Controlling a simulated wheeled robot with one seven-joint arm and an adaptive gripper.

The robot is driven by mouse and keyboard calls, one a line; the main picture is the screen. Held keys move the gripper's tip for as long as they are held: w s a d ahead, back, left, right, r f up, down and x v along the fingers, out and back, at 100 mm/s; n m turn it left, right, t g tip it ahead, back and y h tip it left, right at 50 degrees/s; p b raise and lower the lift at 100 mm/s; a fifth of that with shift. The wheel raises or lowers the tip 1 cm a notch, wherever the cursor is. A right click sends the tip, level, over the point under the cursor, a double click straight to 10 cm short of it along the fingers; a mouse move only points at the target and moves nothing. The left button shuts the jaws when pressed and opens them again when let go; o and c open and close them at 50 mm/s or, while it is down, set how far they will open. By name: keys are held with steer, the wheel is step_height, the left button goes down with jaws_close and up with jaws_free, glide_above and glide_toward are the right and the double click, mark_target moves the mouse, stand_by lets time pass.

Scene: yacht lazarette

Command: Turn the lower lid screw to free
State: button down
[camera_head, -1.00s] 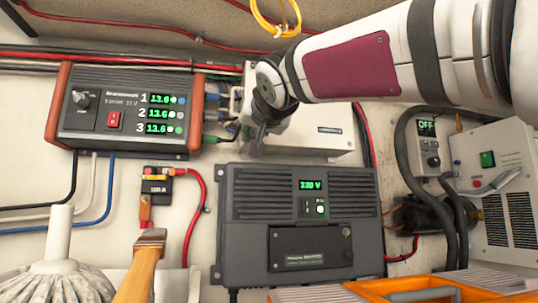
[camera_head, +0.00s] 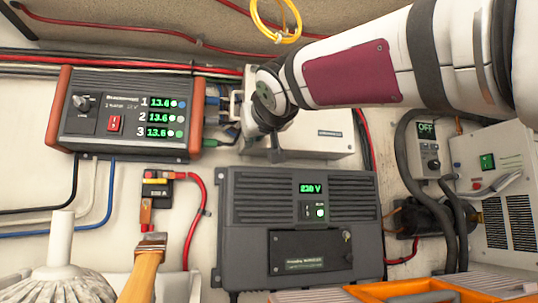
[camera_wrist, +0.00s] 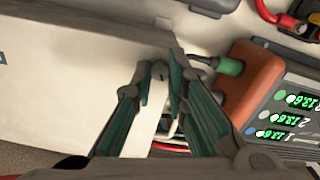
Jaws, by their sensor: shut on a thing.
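A white box (camera_head: 325,140) with a flat lid is on the wall, between the three-display charger and the dark inverter. It fills the left of the wrist view (camera_wrist: 70,75). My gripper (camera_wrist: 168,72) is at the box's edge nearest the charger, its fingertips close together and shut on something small. The lower lid screw cannot be made out; the fingertips cover that spot. In the head view my gripper (camera_head: 275,140) is at the box's left end, mostly hidden by my wrist.
The charger (camera_head: 130,115), with cables and a green plug (camera_wrist: 229,66), is close beside my gripper. The inverter (camera_head: 300,215) lies below. A yellow cable loop (camera_head: 275,35) hangs above. A brush (camera_head: 145,265) and an orange crate (camera_head: 400,291) are in front.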

steer(key=n+p, duration=0.4)
steer(key=n, duration=0.8)
steer(key=shift+a, duration=0.15)
stand_by(0.3)
steer(key=c, duration=1.6)
jaws_free()
steer(key=shift+s, duration=0.1)
steer(key=v, duration=1.2)
